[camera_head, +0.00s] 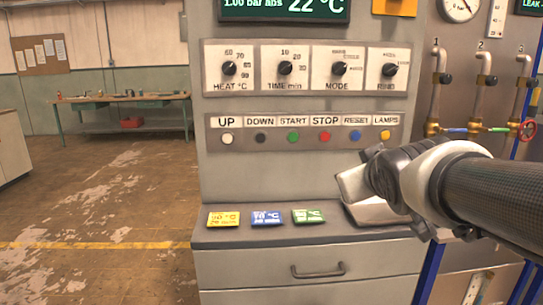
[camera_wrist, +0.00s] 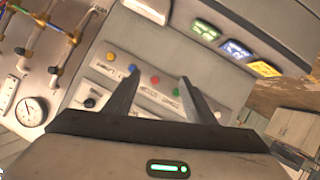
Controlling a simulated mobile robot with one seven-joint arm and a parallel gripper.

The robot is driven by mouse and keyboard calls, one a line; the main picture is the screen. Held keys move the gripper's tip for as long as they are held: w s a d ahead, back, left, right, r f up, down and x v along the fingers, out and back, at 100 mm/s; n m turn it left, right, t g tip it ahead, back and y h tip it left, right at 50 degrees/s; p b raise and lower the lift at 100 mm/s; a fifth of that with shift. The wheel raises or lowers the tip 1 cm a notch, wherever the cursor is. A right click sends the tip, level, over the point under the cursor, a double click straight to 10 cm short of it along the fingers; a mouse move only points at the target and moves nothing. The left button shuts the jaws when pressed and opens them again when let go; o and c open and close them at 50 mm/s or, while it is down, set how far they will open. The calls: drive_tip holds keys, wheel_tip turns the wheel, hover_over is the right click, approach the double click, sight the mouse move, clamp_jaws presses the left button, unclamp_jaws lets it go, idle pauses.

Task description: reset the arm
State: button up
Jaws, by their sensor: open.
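My gripper (camera_wrist: 159,76) shows in the wrist view with its two grey fingers apart and nothing between them. The fingers point toward the grey control panel, with its coloured buttons behind them. In the head view my arm reaches in from the right edge, and my wrist is in front of the panel's right side, above the ledge. The fingers cannot be made out clearly there. The button row (camera_head: 306,136) has UP, DOWN, START, STOP, RESET and LAMPS labels. I cannot tell a gap or contact between gripper and panel.
Yellow (camera_head: 223,219), blue (camera_head: 267,217) and green (camera_head: 308,216) cards lie on the ledge (camera_head: 290,237). A pale metal tray (camera_head: 380,213) is beside them, partly under my wrist. Pipes with valves (camera_head: 483,80) stand at right. Open floor (camera_head: 100,205) lies left; a workbench (camera_head: 125,101) stands behind.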

drive_tip(key=s+a+f+m+g+y, duration=0.15)
drive_tip(key=s+f+g, duration=0.25)
drive_tip(key=s+f, duration=0.5)
drive_tip(key=s+a+f+m+g, duration=0.25)
drive_tip(key=s+f+g, duration=0.2)
drive_tip(key=s, duration=0.75)
wheel_tip(320, 180, up, 24)
drive_tip(key=p, duration=2.4)
drive_tip(key=shift+w+r+n+t+p, duration=0.2)
drive_tip(key=shift+w+n+t+p, duration=0.05)
drive_tip(key=shift+n+t+p, duration=0.1)
